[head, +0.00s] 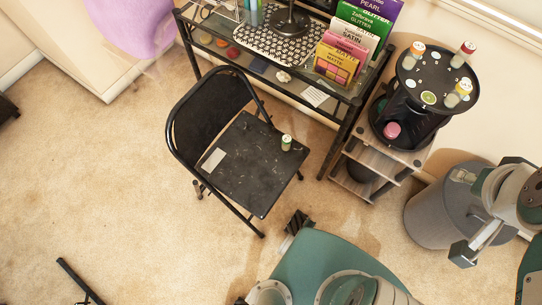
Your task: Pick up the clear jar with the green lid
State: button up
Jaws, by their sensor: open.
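A small clear jar with a green lid (286,142) stands upright on the black seat of a folding chair (245,170), near the seat's right edge. What is inside the jar is too small to tell. My gripper (478,212) is at the right side of the picture, open, with nothing seen between its fingers. It is well to the right of the jar and lower in the picture, apart from the chair. Part of the gripper and arm runs out of the right edge.
A black round stand (408,110) holds several small bottles, on a wooden shelf unit (375,165). A grey cylinder (435,215) is beside my gripper. Open carpet lies left of the chair.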

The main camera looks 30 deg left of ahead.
aim_at(286, 141)
jog(key=k+u, duration=0.3)
jog(key=u, duration=0.2)
jog(key=k+j+u, duration=0.2)
jog(key=u, duration=0.25)
jog(key=i+l+u, duration=0.1)
jog(key=l+u, duration=0.25)
jog(key=i+l+u, duration=0.1)
jog(key=l+u, duration=0.6)
jog(key=l, duration=0.4)
jog(key=k, duration=0.2)
jog(key=k+z, duration=0.2)
jog(key=z, duration=0.25)
jog(key=k+l+z, duration=0.1)
jog(key=z, duration=0.3)
jog(key=j+z, duration=0.4)
jog(key=j, duration=1.25)
jog(key=i+j, duration=0.1)
jog(key=j, duration=1.2)
jog(key=i, duration=0.3)
